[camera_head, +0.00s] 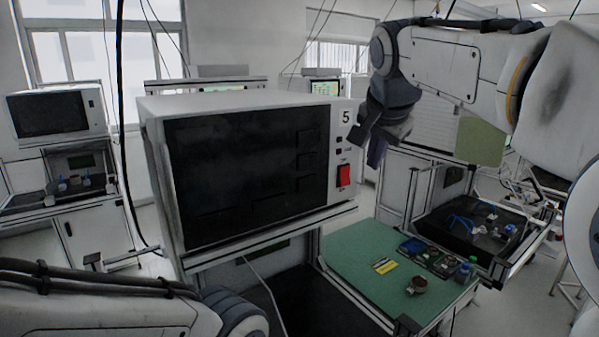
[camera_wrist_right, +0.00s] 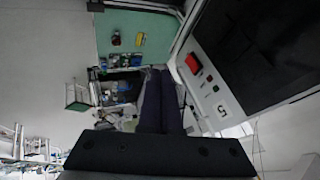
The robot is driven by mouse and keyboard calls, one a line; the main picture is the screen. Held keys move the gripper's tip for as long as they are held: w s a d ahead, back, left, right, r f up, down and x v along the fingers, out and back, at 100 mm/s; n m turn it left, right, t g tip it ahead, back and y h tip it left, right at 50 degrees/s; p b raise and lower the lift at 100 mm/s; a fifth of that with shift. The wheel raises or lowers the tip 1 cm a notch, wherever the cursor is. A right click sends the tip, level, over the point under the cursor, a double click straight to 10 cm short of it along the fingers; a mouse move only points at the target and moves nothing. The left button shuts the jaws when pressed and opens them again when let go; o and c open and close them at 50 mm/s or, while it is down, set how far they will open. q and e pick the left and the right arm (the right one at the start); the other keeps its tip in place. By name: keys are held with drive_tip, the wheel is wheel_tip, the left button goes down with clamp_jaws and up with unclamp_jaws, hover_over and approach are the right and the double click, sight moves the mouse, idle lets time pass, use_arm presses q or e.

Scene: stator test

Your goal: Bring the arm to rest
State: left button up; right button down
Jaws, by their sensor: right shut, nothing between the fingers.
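My right arm (camera_head: 455,62) reaches in from the right in the head view, high above the green work surface. My right gripper (camera_head: 366,148) hangs beside the front right edge of the test cabinet (camera_head: 245,165), pointing down and left. In the right wrist view its dark fingers (camera_wrist_right: 160,90) lie side by side, shut and empty. The cabinet's panel, with a red switch (camera_head: 344,176), is close to the gripper; the switch also shows in the right wrist view (camera_wrist_right: 209,78). My left arm (camera_head: 100,305) crosses the lower left of the head view; its gripper is out of sight.
The green work surface (camera_head: 350,245) lies below, with a yellow item (camera_head: 384,265), a small round part (camera_head: 418,285) and several small containers. A black-floored tray (camera_head: 455,235) stands to its right. Cables hang left of the cabinet.

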drive_tip(key=s+a+f+n+g+y+b, duration=0.1)
drive_tip(key=s+a+f+n+g, duration=0.1)
drive_tip(key=s+a+f+n, duration=0.4)
drive_tip(key=s+a+f+n+g+b, duration=0.1)
drive_tip(key=s+f+n+g+b, duration=0.1)
drive_tip(key=s+f, duration=0.75)
drive_tip(key=s+a+f+n+g+y+b, duration=0.1)
drive_tip(key=s+a+f+n, duration=0.35)
drive_tip(key=f, duration=0.55)
drive_tip(key=s+d+f+n+g+b, duration=0.1)
drive_tip(key=s+f+n, duration=0.3)
drive_tip(key=s+f, duration=0.4)
drive_tip(key=s+d+g, duration=0.1)
drive_tip(key=s, duration=0.2)
drive_tip(key=shift+s+f, duration=0.15)
drive_tip(key=shift+d, duration=0.1)
